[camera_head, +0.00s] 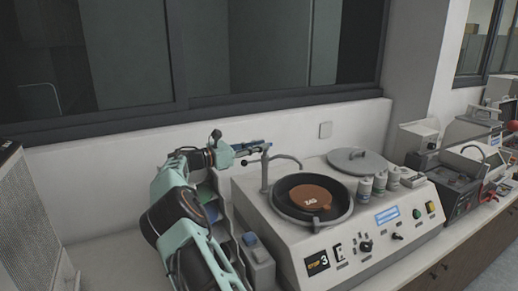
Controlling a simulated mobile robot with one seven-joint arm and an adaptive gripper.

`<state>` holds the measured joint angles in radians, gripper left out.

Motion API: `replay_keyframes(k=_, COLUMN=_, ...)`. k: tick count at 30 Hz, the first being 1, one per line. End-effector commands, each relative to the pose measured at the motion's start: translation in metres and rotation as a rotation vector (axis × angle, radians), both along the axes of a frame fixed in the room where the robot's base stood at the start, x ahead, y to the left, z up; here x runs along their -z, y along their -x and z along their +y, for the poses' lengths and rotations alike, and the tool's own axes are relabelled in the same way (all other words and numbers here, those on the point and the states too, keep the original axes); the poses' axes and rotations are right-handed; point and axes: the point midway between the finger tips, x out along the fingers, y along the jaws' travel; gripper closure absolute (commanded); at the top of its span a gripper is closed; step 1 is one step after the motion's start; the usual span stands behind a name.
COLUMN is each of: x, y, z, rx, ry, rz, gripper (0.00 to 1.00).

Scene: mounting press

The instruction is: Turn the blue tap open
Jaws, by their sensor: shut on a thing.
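A grey tap post with a curved spout (286,158) rises at the back left of a white polishing machine (345,235), beside the round basin. A thin blue piece, seemingly the blue tap's handle (256,145), shows at the top of the post. My arm reaches in from the lower left. My gripper (252,152) is at the top of the tap, shut on the blue tap. The fingers are small and overlap the tap in this view, so the exact contact and the handle's angle are hard to tell.
A dark basin (282,208) holds a brown disc (311,197). A stepped rack (212,212) stands close left of the machine. The wall and window are behind.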

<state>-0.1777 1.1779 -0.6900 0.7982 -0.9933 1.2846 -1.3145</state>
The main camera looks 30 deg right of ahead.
Motion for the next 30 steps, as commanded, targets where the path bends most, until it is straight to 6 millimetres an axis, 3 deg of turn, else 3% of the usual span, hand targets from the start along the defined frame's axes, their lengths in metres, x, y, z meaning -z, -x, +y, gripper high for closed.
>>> replay_keyframes(k=30, x=0.010, y=0.012, z=-0.002, rx=-0.427, ry=-0.004, rz=-0.002, gripper=1.00)
